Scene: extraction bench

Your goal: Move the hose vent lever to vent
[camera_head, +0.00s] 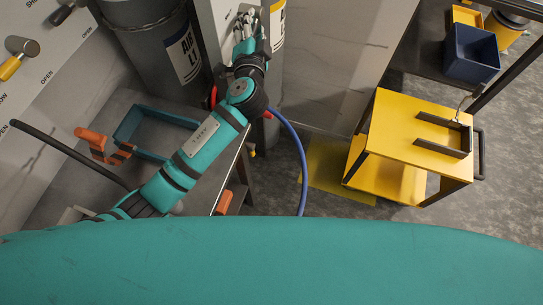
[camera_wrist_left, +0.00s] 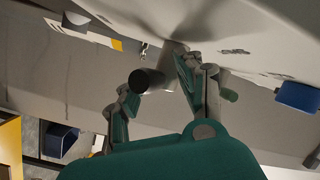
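My left gripper (camera_head: 247,28) is at the top middle of the head view, beside the grey cylinders. In the left wrist view, my left gripper (camera_wrist_left: 158,75) has its two fingers apart, one on each side of a dark grey cylindrical handle (camera_wrist_left: 150,80) that sticks out from a pale panel (camera_wrist_left: 240,25). I take this handle for the hose vent lever, but its label cannot be read. The right finger looks close to its stem; I cannot tell whether it touches. In the head view the handle is not made out behind my gripper. My right gripper is not in view.
A blue knob (camera_wrist_left: 298,97) sits on the panel to the right. Large grey cylinders (camera_head: 155,50) stand beside my arm. A blue hose (camera_head: 298,145) hangs to its right. A yellow cart (camera_head: 400,130) stands farther right. A yellow-handled valve (camera_head: 12,66) is at the far left.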

